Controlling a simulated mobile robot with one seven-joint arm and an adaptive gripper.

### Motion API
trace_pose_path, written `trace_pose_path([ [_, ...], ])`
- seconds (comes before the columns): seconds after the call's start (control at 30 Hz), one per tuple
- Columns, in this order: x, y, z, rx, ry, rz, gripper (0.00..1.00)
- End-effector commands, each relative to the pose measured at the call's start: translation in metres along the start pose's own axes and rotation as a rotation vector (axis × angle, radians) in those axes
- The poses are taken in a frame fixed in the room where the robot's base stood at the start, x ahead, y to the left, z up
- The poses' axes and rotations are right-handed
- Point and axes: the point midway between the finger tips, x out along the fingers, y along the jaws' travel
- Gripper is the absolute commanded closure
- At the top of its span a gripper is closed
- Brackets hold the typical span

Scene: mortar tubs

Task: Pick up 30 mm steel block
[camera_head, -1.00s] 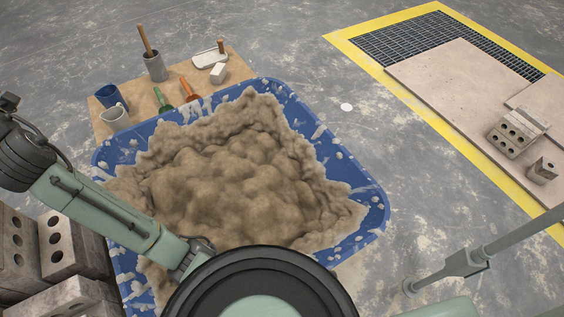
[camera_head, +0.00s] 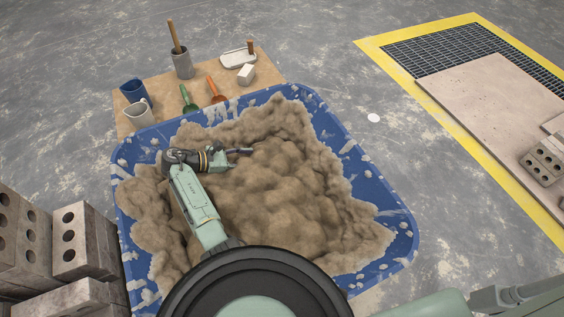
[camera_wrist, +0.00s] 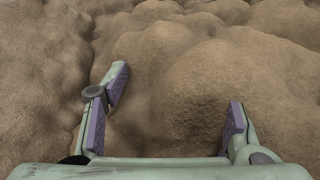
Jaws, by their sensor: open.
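My gripper (camera_head: 246,151) is over the mortar in the blue tub (camera_head: 404,243), pointing to the right in the head view. In the wrist view my gripper (camera_wrist: 168,112) is open, with two purple-padded fingers apart and only mortar (camera_wrist: 170,75) showing between and beyond them. I see no block that I can name for sure as the 30 mm steel block. A small pale block (camera_head: 246,75) sits on the board behind the tub, well away from my gripper; its material is unclear.
Grey blocks (camera_head: 75,240) are stacked at left. The floor right of the tub is mostly clear.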

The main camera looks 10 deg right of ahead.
Motion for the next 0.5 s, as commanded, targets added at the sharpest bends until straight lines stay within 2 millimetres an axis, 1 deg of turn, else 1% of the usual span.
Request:
trace_pose_path([
  [0.03,0.009,-0.004,0.001,-0.01,-0.008,-0.016,0.47],
  [0.07,0.015,-0.005,0.001,-0.013,-0.01,-0.02,0.47],
  [0.2,0.037,-0.006,0.002,-0.012,-0.01,-0.019,0.47],
  [0.3,0.049,-0.005,0.001,-0.012,-0.008,-0.017,0.47],
  [0.5,0.064,-0.008,0.003,-0.011,-0.007,-0.016,0.47],
])
